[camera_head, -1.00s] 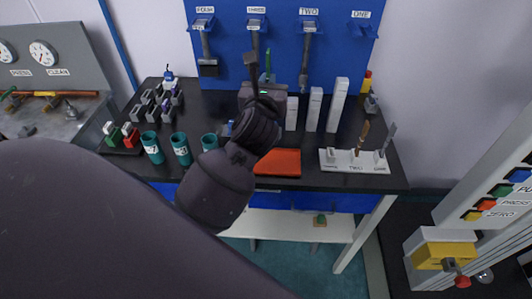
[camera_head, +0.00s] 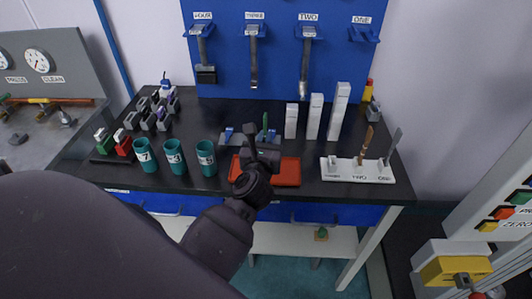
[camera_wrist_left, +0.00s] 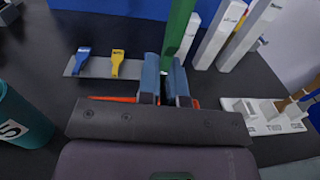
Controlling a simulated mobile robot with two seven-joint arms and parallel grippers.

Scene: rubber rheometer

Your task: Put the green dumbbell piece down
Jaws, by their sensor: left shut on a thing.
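The green dumbbell piece (camera_head: 265,121) stands upright between the jaws of my left gripper (camera_head: 262,146). In the left wrist view the green piece (camera_wrist_left: 179,32) rises between the two blue-grey fingers of the gripper (camera_wrist_left: 167,82), which are shut on it. Its lower end is hidden by the gripper. The gripper is over the back of an orange-red tray (camera_head: 285,175) on the black bench. I cannot tell whether the piece touches anything below. My right gripper is in neither view.
A grey holder (camera_wrist_left: 75,66) with blue and yellow pieces lies just left of the gripper. White blocks (camera_head: 315,117) stand to the right, behind a white labelled rack (camera_head: 345,172). Teal cups (camera_head: 206,158) stand at left. A blue tool board (camera_head: 280,70) is behind.

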